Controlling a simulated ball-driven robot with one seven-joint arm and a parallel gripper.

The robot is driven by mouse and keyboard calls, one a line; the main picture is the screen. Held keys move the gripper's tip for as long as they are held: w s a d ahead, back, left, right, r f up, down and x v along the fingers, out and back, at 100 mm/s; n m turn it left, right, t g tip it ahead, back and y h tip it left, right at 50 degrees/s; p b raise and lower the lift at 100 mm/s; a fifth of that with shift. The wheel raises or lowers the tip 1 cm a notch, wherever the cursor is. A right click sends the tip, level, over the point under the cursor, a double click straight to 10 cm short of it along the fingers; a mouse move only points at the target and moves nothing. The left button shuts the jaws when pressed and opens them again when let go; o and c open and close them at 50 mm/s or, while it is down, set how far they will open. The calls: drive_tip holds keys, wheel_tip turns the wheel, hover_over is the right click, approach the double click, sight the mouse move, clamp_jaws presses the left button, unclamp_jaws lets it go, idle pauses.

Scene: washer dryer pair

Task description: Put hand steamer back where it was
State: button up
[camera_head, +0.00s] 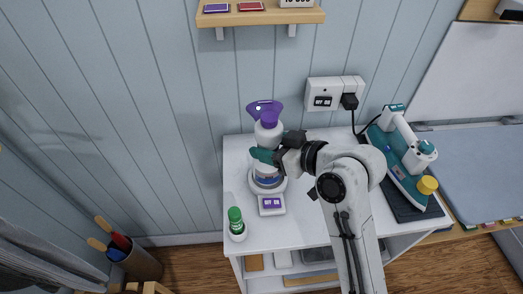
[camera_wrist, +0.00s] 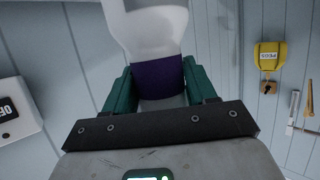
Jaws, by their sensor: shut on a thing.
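The hand steamer (camera_head: 268,132) is white with a purple head and stands upright over the left part of the white table. My gripper (camera_head: 264,156) comes from the right and is shut around its body. In the wrist view the green fingers of my gripper (camera_wrist: 163,88) press on both sides of a purple band on the steamer (camera_wrist: 150,30). A round white base (camera_head: 267,186) with a dark ring and a small label stand is just below the steamer. My gripper and arm partly cover the area, so I cannot tell whether the steamer touches the base.
A green-capped bottle (camera_head: 237,224) stands at the table's front left. A teal and white iron (camera_head: 403,150) lies on a dark mat at right. A wall outlet (camera_head: 334,92) with a plugged cord is behind. A shelf (camera_head: 260,17) hangs above. The table's (camera_head: 238,155) left back corner is clear.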

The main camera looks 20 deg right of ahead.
drive_tip(key=shift+s+f, duration=0.2)
drive_tip(key=shift+f, duration=0.7)
clamp_jaws()
drive_tip(key=o, duration=0.8)
unclamp_jaws()
drive_tip(key=shift+f, duration=0.15)
drive_tip(key=shift+o, duration=0.8)
drive_tip(key=shift+w, duration=0.15)
drive_tip(key=o, duration=0.3)
drive_tip(key=shift+r, duration=0.2)
drive_tip(key=shift+o, duration=0.2)
drive_tip(key=p+v, duration=0.2)
drive_tip(key=v, duration=1)
drive_tip(key=shift+r, duration=0.25)
